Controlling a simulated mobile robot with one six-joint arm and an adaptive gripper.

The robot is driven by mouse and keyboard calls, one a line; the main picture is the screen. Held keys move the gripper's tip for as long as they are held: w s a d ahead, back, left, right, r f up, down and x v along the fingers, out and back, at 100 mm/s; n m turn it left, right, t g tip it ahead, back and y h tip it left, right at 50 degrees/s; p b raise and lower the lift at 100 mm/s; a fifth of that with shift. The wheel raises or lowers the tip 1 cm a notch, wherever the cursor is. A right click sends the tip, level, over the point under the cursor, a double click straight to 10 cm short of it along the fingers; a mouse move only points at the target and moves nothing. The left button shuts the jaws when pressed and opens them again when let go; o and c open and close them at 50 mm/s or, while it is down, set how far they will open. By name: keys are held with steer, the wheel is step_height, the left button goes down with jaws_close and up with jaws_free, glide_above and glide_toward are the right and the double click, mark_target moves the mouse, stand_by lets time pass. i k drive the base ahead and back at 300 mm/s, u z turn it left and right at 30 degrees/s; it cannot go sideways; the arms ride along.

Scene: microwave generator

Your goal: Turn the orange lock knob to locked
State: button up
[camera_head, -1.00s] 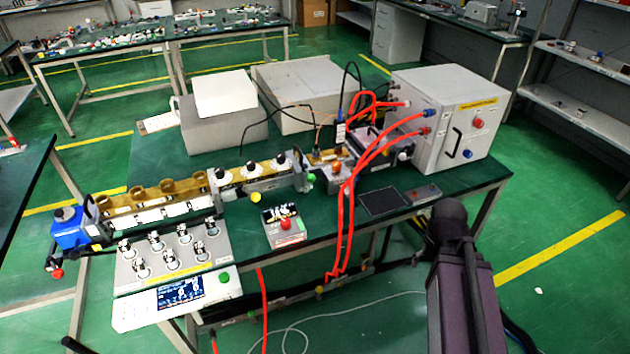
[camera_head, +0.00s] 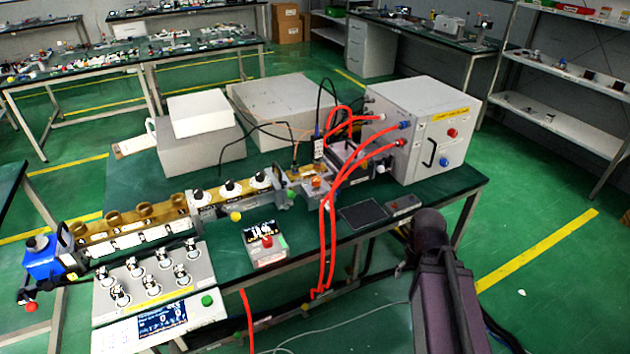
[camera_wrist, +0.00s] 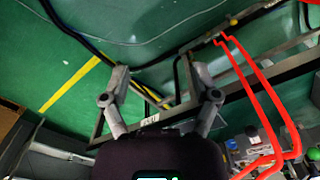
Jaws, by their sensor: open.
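A small orange-brown knob (camera_head: 317,183) shows on the metal assembly near the middle of the bench in the head view. It looks like the orange lock knob, but it is too small to tell which way it is turned. My gripper (camera_wrist: 158,72) shows in the wrist view with its two grey fingers spread apart and nothing between them. Behind them are the green floor and a bench frame. My gripper is well apart from the knob. In the head view my dark arm stands at the bench's front right, and the fingers cannot be made out.
A white generator cabinet (camera_head: 420,130) stands at the right end of the bench. Red hoses (camera_head: 326,240) run from it and hang over the front edge; they also show in the wrist view (camera_wrist: 250,85). A control box with a red button (camera_head: 265,245) sits near the front edge.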

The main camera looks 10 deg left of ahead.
mark_target(316, 181)
steer(key=z, duration=0.7)
steer(key=k, duration=0.7)
steer(key=u, duration=0.65)
steer(key=i, duration=0.95)
